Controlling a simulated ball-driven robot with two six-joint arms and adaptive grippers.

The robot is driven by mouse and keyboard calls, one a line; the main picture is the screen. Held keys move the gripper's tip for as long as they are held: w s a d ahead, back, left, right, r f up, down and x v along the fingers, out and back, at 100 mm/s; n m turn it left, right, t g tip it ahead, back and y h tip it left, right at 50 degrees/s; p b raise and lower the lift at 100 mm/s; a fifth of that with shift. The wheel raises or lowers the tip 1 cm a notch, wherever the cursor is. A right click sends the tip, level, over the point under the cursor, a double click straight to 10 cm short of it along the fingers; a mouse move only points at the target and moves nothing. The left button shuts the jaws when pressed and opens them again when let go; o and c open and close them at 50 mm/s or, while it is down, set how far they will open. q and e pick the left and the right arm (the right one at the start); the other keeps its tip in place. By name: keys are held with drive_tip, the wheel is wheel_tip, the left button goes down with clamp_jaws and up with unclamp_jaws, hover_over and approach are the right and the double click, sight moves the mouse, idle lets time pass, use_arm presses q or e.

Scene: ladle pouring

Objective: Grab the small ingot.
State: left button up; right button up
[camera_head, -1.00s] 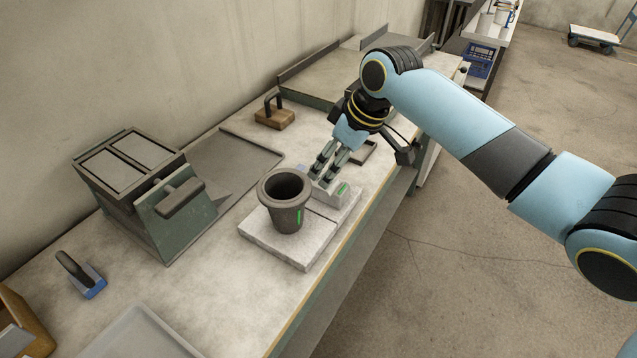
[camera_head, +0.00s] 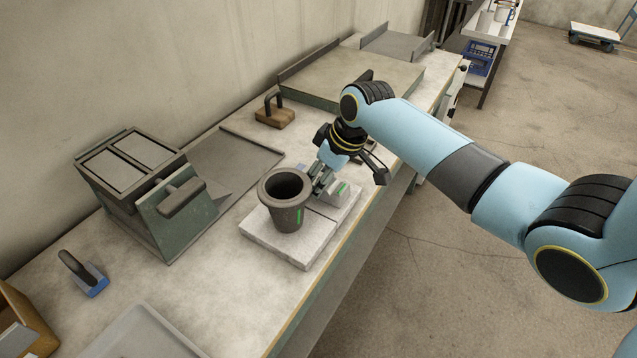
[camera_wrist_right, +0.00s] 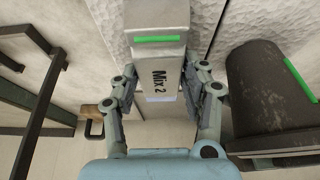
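A small grey ingot-like block with a green stripe (camera_head: 340,192) lies on the pale slab, right behind the dark cup. In the right wrist view the block (camera_wrist_right: 157,60) reads "Mix 2" and runs between the fingers. My right gripper (camera_head: 322,182) is low over the slab beside the cup. In the right wrist view the fingers of the right gripper (camera_wrist_right: 163,85) are apart, one on each side of the block; firm contact is not clear. My left gripper is not in view.
The dark flared cup (camera_head: 287,212) stands on the slab (camera_head: 262,236), close to my fingers; it also shows in the wrist view (camera_wrist_right: 262,85). A green box with a handle (camera_head: 175,215) stands left. A wooden-based handle block (camera_head: 274,118) stands behind. The table's front edge is close by.

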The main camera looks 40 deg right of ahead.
clamp_jaws()
drive_tip(key=shift+r, duration=0.1)
